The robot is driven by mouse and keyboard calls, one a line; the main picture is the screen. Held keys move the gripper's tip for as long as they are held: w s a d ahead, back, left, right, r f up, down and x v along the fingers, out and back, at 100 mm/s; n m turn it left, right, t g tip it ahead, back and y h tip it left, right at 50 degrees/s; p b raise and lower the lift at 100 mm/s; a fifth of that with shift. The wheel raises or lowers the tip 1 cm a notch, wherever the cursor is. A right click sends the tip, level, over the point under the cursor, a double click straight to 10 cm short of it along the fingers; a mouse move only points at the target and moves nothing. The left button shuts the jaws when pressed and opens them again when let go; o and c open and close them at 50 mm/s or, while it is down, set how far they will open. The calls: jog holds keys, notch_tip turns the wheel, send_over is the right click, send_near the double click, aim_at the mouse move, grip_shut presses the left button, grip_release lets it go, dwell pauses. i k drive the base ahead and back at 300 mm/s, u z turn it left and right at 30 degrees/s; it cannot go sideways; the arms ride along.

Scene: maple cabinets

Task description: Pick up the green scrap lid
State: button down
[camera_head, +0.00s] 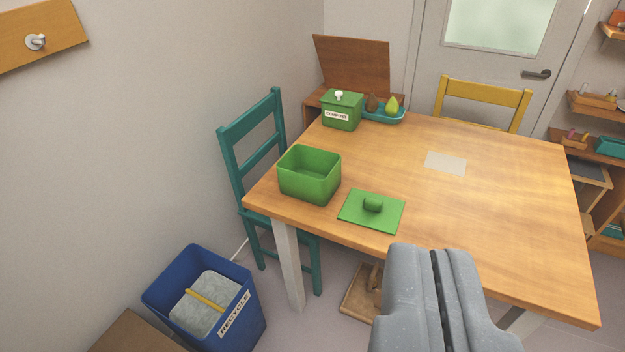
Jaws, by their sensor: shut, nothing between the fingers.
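The green scrap lid (359,215) is a flat square plate with a round green knob (373,203) on top. It lies flat on the wooden table (480,215) near the front left edge. An open, empty green bin (309,177) stands just left of and behind it, apart from it. My gripper (437,252) is grey, shut and empty. It shows at the bottom of the view, to the right of the lid in the picture and nearer to the camera, not touching it.
A green compost box (341,112) with a white knob and a teal tray (384,116) with pears stand at the table's back left. A pale mat (446,163) lies mid-table. A teal chair (247,139), yellow chair (485,92) and blue recycle bin (243,325) surround the table. The table's right side is clear.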

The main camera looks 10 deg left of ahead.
aim_at(383, 214)
jog(key=u, duration=0.05)
jog(key=k, duration=0.45)
jog(key=z, duration=0.8)
jog(key=i, duration=2)
jog(key=u, duration=0.9)
